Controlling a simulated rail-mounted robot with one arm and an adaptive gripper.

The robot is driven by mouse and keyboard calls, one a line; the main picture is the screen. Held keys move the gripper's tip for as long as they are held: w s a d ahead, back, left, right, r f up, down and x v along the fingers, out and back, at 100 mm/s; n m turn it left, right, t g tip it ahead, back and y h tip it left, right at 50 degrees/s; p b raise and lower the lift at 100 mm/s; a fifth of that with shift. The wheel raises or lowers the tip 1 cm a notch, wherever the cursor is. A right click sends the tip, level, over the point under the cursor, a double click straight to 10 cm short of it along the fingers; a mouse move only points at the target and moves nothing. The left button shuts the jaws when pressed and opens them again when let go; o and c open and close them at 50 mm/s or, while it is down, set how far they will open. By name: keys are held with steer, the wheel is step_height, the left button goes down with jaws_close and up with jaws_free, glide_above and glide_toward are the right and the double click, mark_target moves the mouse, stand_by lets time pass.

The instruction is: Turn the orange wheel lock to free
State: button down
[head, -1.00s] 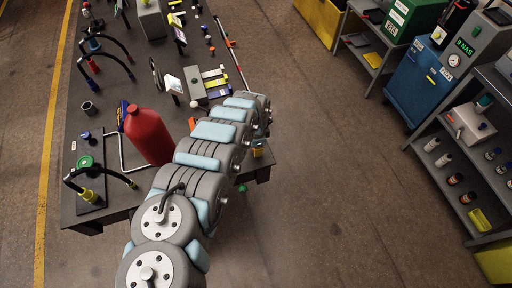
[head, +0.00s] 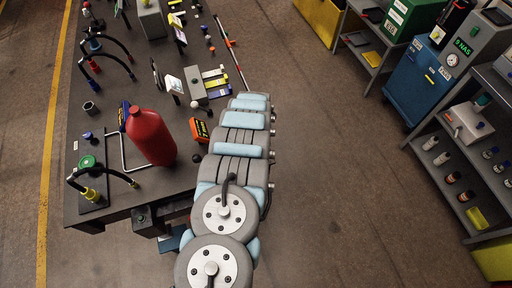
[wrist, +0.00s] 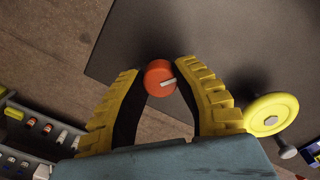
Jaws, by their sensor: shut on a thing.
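The orange wheel lock (wrist: 158,84) is a small round orange knob with a white pointer mark, seen in the wrist view near the edge of the dark bench. My gripper (wrist: 160,73) has yellow ribbed fingers with black inner pads, one on each side of the knob, shut on it. The white mark points to the right and slightly up. In the head view my arm hides the knob and my gripper.
A yellow handwheel (wrist: 272,108) stands right of my fingers in the wrist view. In the head view a red bottle (head: 150,135) and an orange boxy device (head: 200,129) are on the bench (head: 125,205), left of my arm. Open floor (head: 330,190) lies right.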

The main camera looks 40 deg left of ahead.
steer(key=n+b, duration=0.1)
steer(key=n, duration=0.5)
steer(key=shift+f, duration=0.1)
steer(key=shift+n, duration=0.3)
stand_by(0.3)
steer(key=c, duration=0.7)
jaws_free()
steer(key=shift+c, duration=0.2)
steer(key=shift+r, duration=0.2)
step_height(320, 180, up, 12)
steer(key=shift+f, duration=0.15)
stand_by(0.4)
